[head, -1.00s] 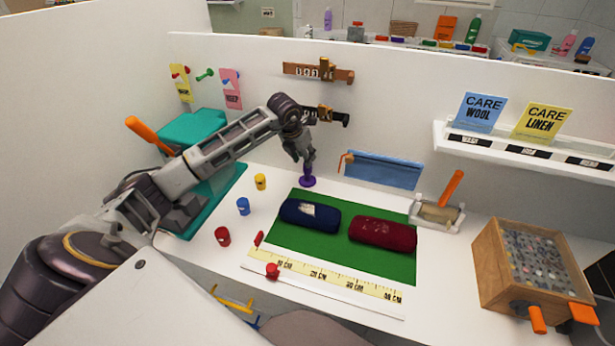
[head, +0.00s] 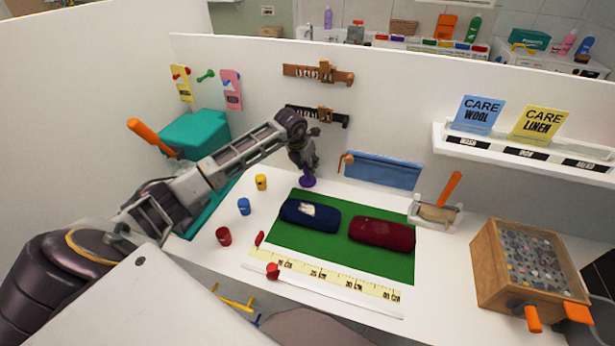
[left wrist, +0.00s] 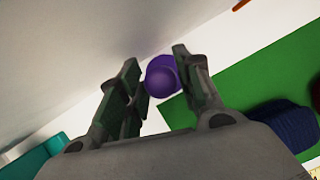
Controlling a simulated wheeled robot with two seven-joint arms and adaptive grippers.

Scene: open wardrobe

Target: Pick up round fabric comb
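The round fabric comb looks to be the purple knobbed piece (head: 308,178) on the white table, just behind the green mat's back left corner. In the left wrist view its round purple top (left wrist: 162,77) sits between the two fingers. My left gripper (left wrist: 154,82) is open around it, with the left finger close to the purple top and a small gap to the right finger. In the head view my left gripper (head: 306,165) comes down over the purple piece from above and hides its upper part. My right gripper is not in view.
The green mat (head: 345,255) holds a navy roll (head: 310,214) and a dark red roll (head: 382,233). Yellow (head: 261,182), blue (head: 244,206) and red (head: 223,236) small pots stand left of it.

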